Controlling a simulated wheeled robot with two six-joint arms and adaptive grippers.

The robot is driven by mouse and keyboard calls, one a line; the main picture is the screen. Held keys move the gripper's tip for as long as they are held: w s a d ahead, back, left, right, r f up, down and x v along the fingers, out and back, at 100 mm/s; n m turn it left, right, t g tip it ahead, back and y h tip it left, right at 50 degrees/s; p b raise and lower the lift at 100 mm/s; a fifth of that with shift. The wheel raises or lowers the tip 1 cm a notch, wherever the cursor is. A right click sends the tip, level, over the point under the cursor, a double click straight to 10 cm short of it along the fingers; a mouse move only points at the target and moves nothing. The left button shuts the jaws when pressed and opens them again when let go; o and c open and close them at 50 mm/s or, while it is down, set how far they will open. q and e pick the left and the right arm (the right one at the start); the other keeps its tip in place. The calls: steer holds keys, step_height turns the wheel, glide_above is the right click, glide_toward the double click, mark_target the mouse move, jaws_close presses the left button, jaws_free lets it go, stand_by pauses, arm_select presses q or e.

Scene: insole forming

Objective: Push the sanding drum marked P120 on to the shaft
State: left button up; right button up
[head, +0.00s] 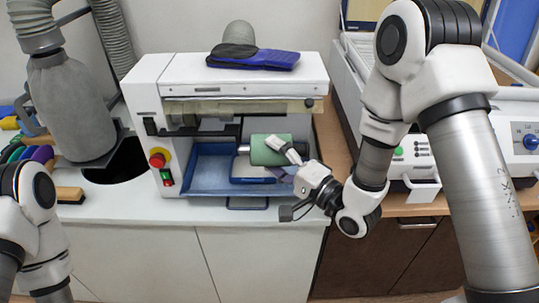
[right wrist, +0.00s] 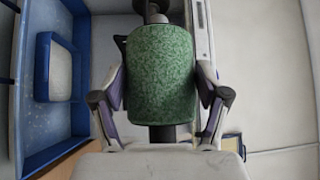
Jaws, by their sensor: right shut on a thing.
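The green sanding drum (head: 268,150) is in the open bay of the white machine; it also shows in the right wrist view (right wrist: 160,75). No P120 marking is readable on it. My right gripper (head: 288,150) is shut on the drum, with one finger along each side in the right wrist view (right wrist: 160,95). The shaft (head: 243,149) shows at the drum's left end, in line with it, and beyond the drum at the top of the right wrist view (right wrist: 153,14). I cannot tell how far the drum is on it. My left gripper is out of view.
The white machine (head: 150,92) has a blue tray (head: 212,170) below the drum and a red knob (head: 157,160) at its left. Dark blue insoles (head: 268,61) lie on top. The white bench front is clear.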

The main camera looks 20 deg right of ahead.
steer(key=shift+w+d+r, duration=0.15)
steer(key=shift+w+d, duration=0.1)
steer(key=shift+w, duration=0.15)
steer(key=w+d, duration=0.3)
steer(key=w, duration=1.1)
steer(key=shift+d+f, duration=0.2)
steer(key=shift+d, duration=0.1)
steer(key=shift+s, duration=0.1)
steer(key=shift+a, duration=0.6)
stand_by(0.5)
steer(key=shift+w+a, duration=0.3)
steer(key=shift+a, duration=0.7)
steer(key=shift+w+a, duration=0.25)
steer(key=shift+a, duration=0.75)
stand_by(2.7)
